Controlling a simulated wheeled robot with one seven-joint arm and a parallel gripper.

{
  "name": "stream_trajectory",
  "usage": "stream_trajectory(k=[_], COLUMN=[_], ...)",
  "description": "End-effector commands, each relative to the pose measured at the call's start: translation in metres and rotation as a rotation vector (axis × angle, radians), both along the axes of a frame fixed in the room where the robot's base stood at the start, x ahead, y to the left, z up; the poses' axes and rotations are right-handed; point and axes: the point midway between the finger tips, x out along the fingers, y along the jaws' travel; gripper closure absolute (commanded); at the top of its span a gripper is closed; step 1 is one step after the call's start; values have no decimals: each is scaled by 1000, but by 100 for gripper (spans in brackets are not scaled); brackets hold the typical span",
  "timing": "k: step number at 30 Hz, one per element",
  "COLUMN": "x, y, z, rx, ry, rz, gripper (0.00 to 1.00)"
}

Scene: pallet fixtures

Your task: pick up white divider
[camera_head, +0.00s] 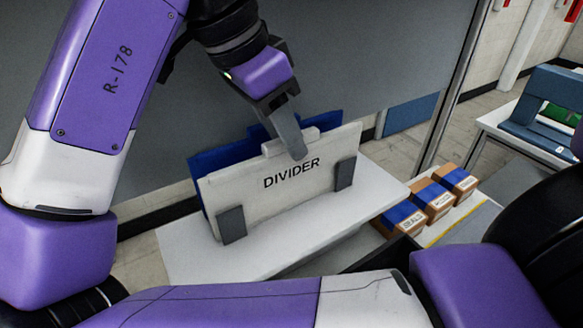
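The white divider (275,190) stands upright on a white table, with "DIVIDER" printed on its face and a raised handle tab on its top edge. A blue panel (215,160) stands just behind it. Two dark grey holders (231,224) and (344,173) sit against its front face, left and right. My gripper (290,135) points down at the handle tab. One grey finger crosses in front of the tab and the top of the divider. The other finger is hidden, so I cannot tell whether the tab is gripped.
The white table (285,245) has bare surface in front of the divider. Several cardboard boxes with blue bands (431,199) stand to the right. A second table with a blue fixture (550,105) is at far right. A grey wall (345,60) rises behind.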

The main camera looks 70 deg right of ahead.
Motion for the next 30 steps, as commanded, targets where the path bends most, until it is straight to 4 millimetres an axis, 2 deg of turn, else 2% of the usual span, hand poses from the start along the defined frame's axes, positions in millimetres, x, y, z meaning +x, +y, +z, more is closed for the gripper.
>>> stream_trajectory(k=[2, 6, 12, 20, 21, 27, 30], x=[-5, -10, -14, -14, -14, -14, -14], y=[-7, -12, -19, -21, -21, -21, -21], z=[1, -22, -43, -46, -46, -46, -46], rx=[-1, -1, -1, 0, 0, 0, 0], ry=[1, 3, 1, 0, 0, -1, -1], rz=[-5, -3, -1, -1, -1, -2, -2], gripper=[60, 60, 60, 60, 62, 100, 100])
